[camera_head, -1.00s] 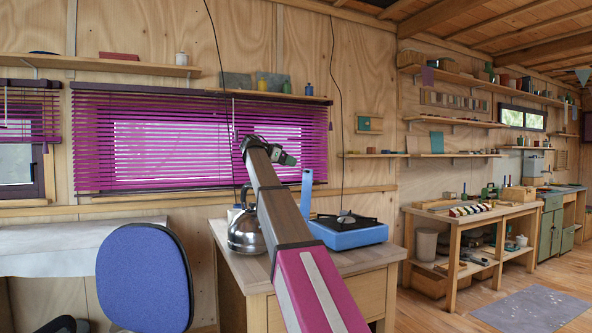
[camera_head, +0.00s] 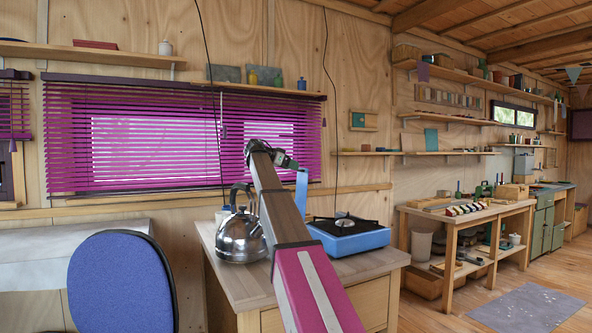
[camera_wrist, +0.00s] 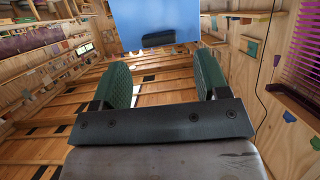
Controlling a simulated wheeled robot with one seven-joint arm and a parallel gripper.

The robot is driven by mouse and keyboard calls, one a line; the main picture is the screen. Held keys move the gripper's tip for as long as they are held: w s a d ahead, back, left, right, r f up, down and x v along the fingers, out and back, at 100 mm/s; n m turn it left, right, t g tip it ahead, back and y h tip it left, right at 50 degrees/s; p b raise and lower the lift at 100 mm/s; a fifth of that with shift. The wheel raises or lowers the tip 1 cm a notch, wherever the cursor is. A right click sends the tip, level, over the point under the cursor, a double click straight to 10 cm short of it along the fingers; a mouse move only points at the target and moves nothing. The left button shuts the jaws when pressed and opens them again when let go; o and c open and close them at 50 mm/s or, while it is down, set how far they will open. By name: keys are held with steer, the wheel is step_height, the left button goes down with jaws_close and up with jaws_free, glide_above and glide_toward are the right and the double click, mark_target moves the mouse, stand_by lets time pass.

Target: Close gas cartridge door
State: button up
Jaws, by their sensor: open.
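A blue portable gas stove (camera_head: 350,240) with a black top stands on the wooden desk. A tall blue panel (camera_head: 301,188), which looks like its cartridge door, stands upright at the stove's left end, so the door is open. A blue surface with a dark slot or handle, likely this door (camera_wrist: 155,18), shows beyond the fingertips in the wrist view. My gripper (camera_head: 287,160) is raised above the desk near the top of the panel. Its two green-padded fingers (camera_wrist: 162,85) are apart, with nothing between them. My arm hides part of the stove's left side.
A shiny kettle (camera_head: 241,235) stands on the desk (camera_head: 228,284) just left of my arm. A blue chair (camera_head: 122,280) is at the left. Purple blinds (camera_head: 150,145) hang on the wall behind. A workbench (camera_head: 468,217) stands to the right beyond open floor.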

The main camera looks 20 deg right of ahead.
steer(key=shift+x, duration=1.75)
